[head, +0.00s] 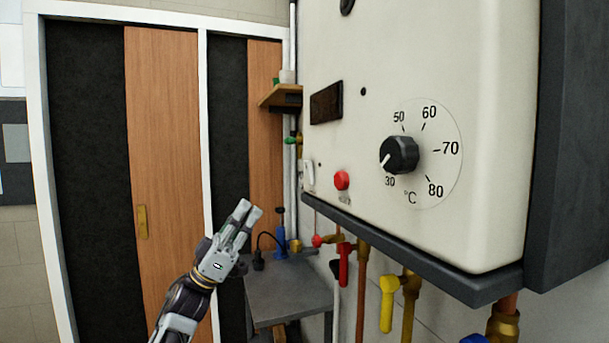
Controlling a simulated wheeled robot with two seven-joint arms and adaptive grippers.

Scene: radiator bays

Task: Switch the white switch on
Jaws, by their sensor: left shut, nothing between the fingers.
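The white switch (308,174) is small and sits at the lower left edge of the cream boiler front (480,60), left of a red button (341,180). Whether it is on or off is too small to tell. My left gripper (250,212) is shut and empty, its fingers pointing up. In the picture it is to the left of the switch and a little lower, apart from it. My right gripper is not in view.
A black dial (400,155) points near 30. Red (344,262) and yellow (388,300) valve handles hang below the boiler. A grey table (285,292) stands beneath, with a wooden shelf (280,95) above. Wooden door panels (163,130) are at left.

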